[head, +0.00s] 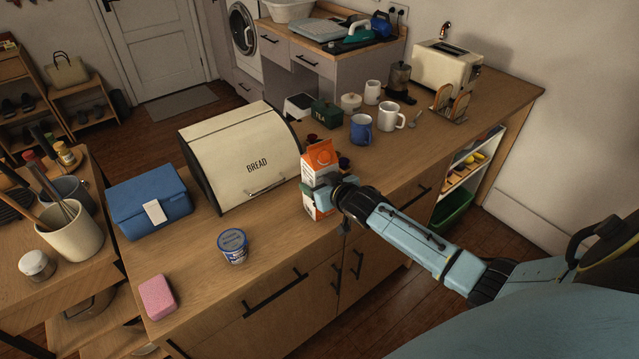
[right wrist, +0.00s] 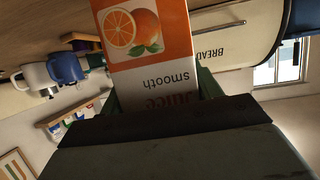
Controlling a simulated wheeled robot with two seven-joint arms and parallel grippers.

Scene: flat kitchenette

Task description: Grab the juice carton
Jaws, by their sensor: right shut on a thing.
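The juice carton (head: 320,160) is orange and white with a gabled top. It stands upright at the front edge of the wooden counter, right of the bread bin. My right gripper (head: 318,192) is shut on the carton from the front right and hides part of its lower half. In the right wrist view the carton (right wrist: 148,50) shows upside down with an orange picture, held between the fingers of the gripper (right wrist: 160,98). I cannot tell whether its base touches the counter. My left gripper is not in view.
The cream bread bin (head: 240,155) stands close to the carton's left. A blue box (head: 150,203), a small tub (head: 233,246) and a pink sponge (head: 157,297) lie further left. A blue mug (head: 361,129), a white mug (head: 391,116) and a toaster (head: 445,68) stand behind right.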

